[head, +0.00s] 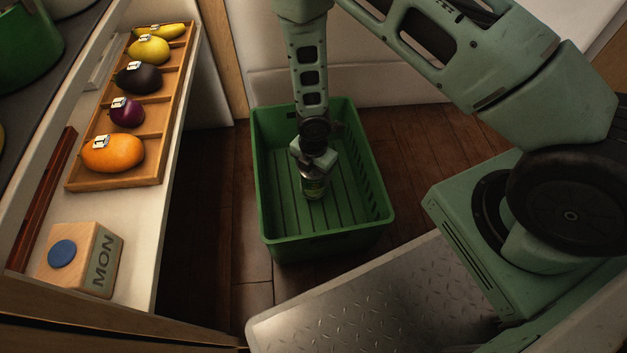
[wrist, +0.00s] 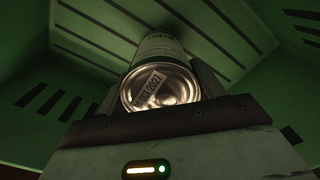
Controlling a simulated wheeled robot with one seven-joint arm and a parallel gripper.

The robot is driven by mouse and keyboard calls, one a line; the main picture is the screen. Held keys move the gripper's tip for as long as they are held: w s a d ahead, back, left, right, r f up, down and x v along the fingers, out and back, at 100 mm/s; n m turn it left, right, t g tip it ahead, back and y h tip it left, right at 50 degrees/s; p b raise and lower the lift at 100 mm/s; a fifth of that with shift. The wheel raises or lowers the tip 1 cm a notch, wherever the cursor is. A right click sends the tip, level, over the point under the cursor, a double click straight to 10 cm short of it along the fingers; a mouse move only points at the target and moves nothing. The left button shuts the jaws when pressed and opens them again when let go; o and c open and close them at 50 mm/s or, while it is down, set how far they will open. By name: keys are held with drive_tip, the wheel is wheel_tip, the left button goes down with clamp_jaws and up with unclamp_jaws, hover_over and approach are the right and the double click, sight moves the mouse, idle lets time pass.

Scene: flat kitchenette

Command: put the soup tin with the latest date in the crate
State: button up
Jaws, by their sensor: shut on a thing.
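A soup tin (head: 313,187) with a greenish label and metal ends is in my gripper (head: 312,172), inside the green crate (head: 330,238). In the wrist view the tin (wrist: 160,85) shows its metal end with a date label; the year reads 2027 and the part before it is hard to read. My gripper is shut on the tin, with a finger on each side. The crate floor and slotted walls surround the tin in the wrist view. I cannot tell whether the tin touches the crate floor.
A wooden tray (head: 113,182) of fruit and vegetables with small tags lies on the white surface at the left. A wooden block (head: 80,258) marked MON stands nearer. The crate stands on the dark wooden floor (head: 215,200), and no other tin shows inside it.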

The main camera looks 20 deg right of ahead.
drive_tip(key=shift+f+b, duration=0.65)
drive_tip(key=shift+f, duration=0.8)
drive_tip(key=shift+f, duration=0.2)
drive_tip(key=o, duration=1.3)
